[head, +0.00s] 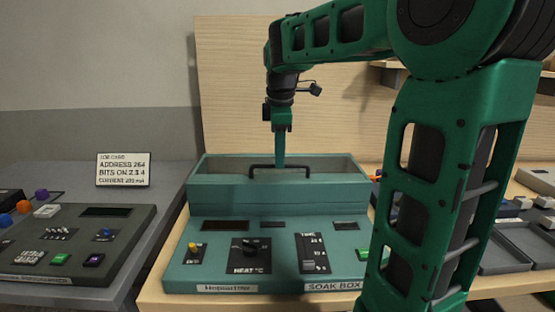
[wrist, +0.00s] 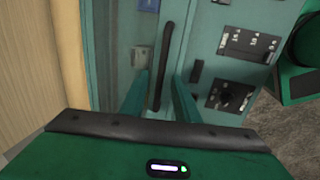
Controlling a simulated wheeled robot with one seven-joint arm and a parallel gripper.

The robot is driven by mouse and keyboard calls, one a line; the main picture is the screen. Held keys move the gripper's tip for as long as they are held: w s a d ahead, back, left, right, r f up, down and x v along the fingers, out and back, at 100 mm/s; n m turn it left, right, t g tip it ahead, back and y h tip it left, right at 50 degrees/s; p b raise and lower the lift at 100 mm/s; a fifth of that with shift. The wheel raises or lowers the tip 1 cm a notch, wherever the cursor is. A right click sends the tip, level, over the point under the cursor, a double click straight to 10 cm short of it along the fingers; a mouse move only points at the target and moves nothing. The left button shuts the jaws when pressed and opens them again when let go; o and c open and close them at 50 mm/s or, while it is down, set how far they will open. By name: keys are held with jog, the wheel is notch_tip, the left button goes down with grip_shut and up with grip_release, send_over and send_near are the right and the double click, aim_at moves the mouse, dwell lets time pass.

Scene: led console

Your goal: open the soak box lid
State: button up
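The soak box (head: 275,205) is a teal console with a raised box at its back, labelled at the front. A black bar handle (head: 282,168) lies across the front edge of the raised box's top; it also shows in the wrist view (wrist: 165,55). The lid (head: 225,167) appears down, but its surface is hard to tell from the box interior. My gripper (head: 280,163) points straight down at the handle's middle. In the wrist view, my gripper (wrist: 161,85) has its fingers apart, one on each side of the bar, with gaps visible.
The soak box front has a yellow switch (head: 192,247), a heat knob (head: 250,246) and a timer slider (head: 313,253). Another console (head: 75,240) and a job card (head: 123,169) stand at left. A wood panel (head: 235,90) rises behind. Grey trays (head: 505,250) lie at right.

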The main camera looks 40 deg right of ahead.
jog(key=shift+w+f, duration=0.1)
jog(key=shift+f, duration=0.65)
jog(key=shift+c, duration=0.6)
jog(key=shift+d, duration=0.1)
grip_shut()
